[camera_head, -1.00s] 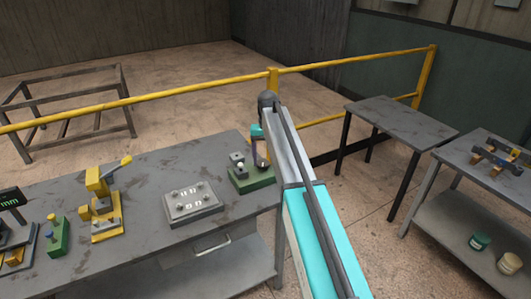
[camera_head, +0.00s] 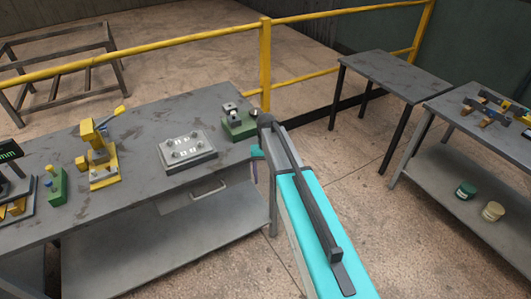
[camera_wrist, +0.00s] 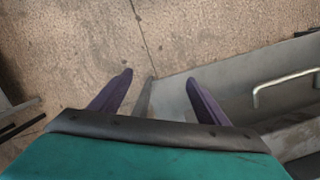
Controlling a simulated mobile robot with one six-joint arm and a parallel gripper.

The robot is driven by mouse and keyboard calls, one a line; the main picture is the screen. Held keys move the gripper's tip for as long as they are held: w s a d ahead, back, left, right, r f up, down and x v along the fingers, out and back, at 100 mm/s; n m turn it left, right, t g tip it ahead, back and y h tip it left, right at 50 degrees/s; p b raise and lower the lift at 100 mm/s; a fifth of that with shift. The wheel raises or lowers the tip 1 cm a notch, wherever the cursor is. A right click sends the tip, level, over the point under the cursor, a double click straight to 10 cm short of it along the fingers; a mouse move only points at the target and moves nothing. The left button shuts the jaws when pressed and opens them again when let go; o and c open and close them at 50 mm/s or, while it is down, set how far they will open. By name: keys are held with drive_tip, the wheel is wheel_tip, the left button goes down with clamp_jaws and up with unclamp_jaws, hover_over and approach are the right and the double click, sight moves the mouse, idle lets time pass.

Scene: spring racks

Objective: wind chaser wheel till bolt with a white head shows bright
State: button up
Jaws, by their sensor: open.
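A small green-based fixture (camera_head: 240,131) stands at the right end of the workbench, with a grey block and a small round part on it. It may be the chaser; no wheel can be made out clearly. A bolt with a white head cannot be picked out at this size. My gripper (camera_wrist: 159,78) is open and empty, its two purple fingers apart over floor and the bench side.
On the workbench (camera_head: 135,140) are a grey plate with several fittings (camera_head: 188,150), a yellow lever press (camera_head: 100,160) and a green block (camera_head: 57,187). A drawer handle (camera_wrist: 287,88) juts from the bench front. A yellow rail (camera_head: 265,65) runs behind. A bare table (camera_head: 390,75) stands right.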

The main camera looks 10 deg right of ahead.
drive_tip(key=s+f+g+b, duration=0.2)
drive_tip(key=s+f+b, duration=0.1)
drive_tip(key=s+f, duration=1.75)
drive_tip(key=s+f+g+b, duration=0.1)
drive_tip(key=s+f, duration=0.4)
drive_tip(key=s, duration=0.6)
drive_tip(key=s+f+n+g+b, duration=0.1)
drive_tip(key=s+f, duration=0.3)
drive_tip(key=s, duration=0.7)
drive_tip(key=shift+s+a+f+n+b, duration=0.2)
drive_tip(key=shift+s+f+n+b, duration=0.15)
drive_tip(key=shift+b, duration=0.35)
drive_tip(key=shift+c, duration=0.4)
